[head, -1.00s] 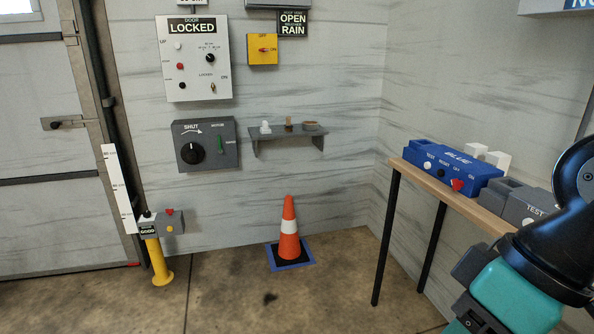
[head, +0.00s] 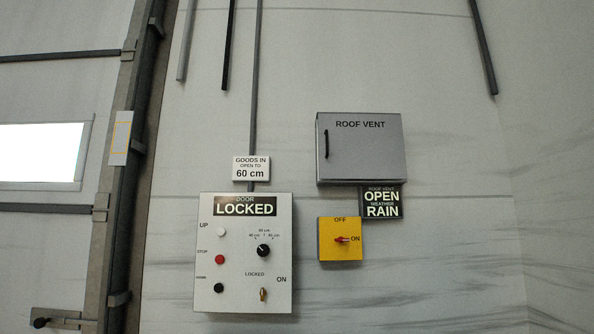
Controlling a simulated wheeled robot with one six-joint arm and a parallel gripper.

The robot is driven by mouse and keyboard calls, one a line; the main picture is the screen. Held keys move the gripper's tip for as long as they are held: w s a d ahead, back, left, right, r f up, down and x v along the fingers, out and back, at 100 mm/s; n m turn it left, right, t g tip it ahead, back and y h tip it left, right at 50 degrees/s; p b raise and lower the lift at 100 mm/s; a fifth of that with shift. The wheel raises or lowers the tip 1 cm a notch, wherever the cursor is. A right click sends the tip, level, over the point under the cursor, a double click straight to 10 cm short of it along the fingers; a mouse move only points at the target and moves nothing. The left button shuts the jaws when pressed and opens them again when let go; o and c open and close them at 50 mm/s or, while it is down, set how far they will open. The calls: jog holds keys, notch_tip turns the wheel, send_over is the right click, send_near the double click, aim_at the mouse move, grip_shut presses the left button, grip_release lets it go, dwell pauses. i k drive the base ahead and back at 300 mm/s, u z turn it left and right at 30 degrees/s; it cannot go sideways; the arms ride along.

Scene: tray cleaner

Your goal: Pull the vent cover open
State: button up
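The vent cover (head: 372,155) is a grey box front marked ROOF VENT, high on the wall right of the middle in the head view. It looks shut. A dark vertical handle (head: 326,144) is at its left edge. My gripper is not in view.
Below the vent cover are a yellow switch box (head: 328,250) with a red knob and a black sign (head: 381,203) reading OPEN, RAIN. A door control panel (head: 210,293) reading LOCKED is at lower left, under a 60 cm sign (head: 252,168). The wall to the right is bare.

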aim_at(351, 146)
jog(key=u, duration=0.3)
jog(key=i, duration=1.5)
jog(key=u, duration=0.3)
